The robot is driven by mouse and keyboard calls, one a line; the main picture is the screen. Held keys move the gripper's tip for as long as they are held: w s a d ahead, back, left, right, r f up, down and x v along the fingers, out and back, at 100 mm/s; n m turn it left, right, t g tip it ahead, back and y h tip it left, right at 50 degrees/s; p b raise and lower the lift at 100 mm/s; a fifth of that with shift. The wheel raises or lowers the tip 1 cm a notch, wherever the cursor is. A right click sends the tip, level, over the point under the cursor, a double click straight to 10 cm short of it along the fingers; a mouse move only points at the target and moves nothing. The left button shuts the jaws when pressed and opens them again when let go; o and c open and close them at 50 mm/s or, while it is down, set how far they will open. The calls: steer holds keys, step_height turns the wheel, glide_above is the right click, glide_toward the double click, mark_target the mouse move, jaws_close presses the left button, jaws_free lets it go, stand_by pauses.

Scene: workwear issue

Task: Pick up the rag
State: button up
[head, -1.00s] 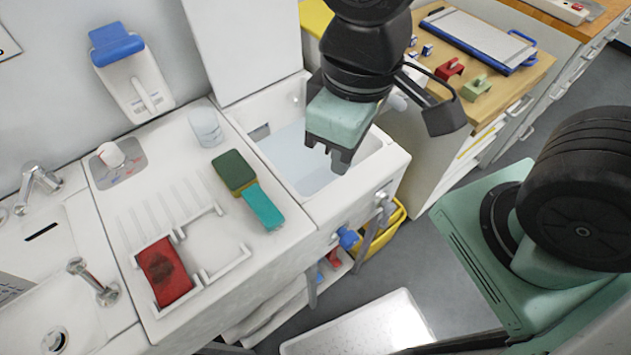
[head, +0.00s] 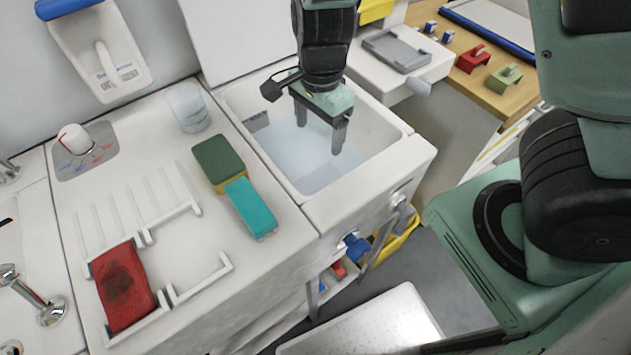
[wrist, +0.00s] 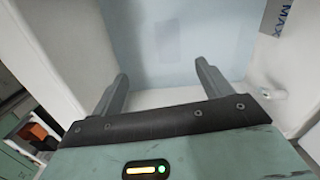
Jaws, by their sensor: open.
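The rag appears to be the folded red cloth (head: 125,287) with a dark stain. It lies flat in a white raised-edge holder (head: 228,262) on the left counter in the head view. My gripper (head: 319,132) is over the white sink basin (head: 410,140), well to the right of and behind the rag. Its two fingers point down, are apart and hold nothing. The wrist view shows the open fingers (wrist: 162,75) over the pale basin floor. The rag is not in the wrist view.
A green and yellow sponge (head: 218,160) and a teal block (head: 250,207) lie between the rag and the basin. A clear cup (head: 188,108) and a white knob (head: 75,140) stand behind. A chrome tap (head: 35,300) is left of the rag.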

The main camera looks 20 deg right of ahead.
steer(key=w+d+f+m, duration=0.1)
steer(key=f, duration=0.1)
steer(key=b, duration=0.5)
glide_above(319, 178)
steer(key=f, duration=1)
steer(key=shift+s+f, duration=0.2)
steer(key=shift+f, duration=0.1)
steer(key=shift+w+f+b, duration=0.2)
steer(key=shift+f+b, duration=0.8)
steer(key=shift+f, duration=1.9)
steer(key=c, duration=1.1)
steer(key=shift+r, duration=0.1)
steer(key=shift+c, duration=0.2)
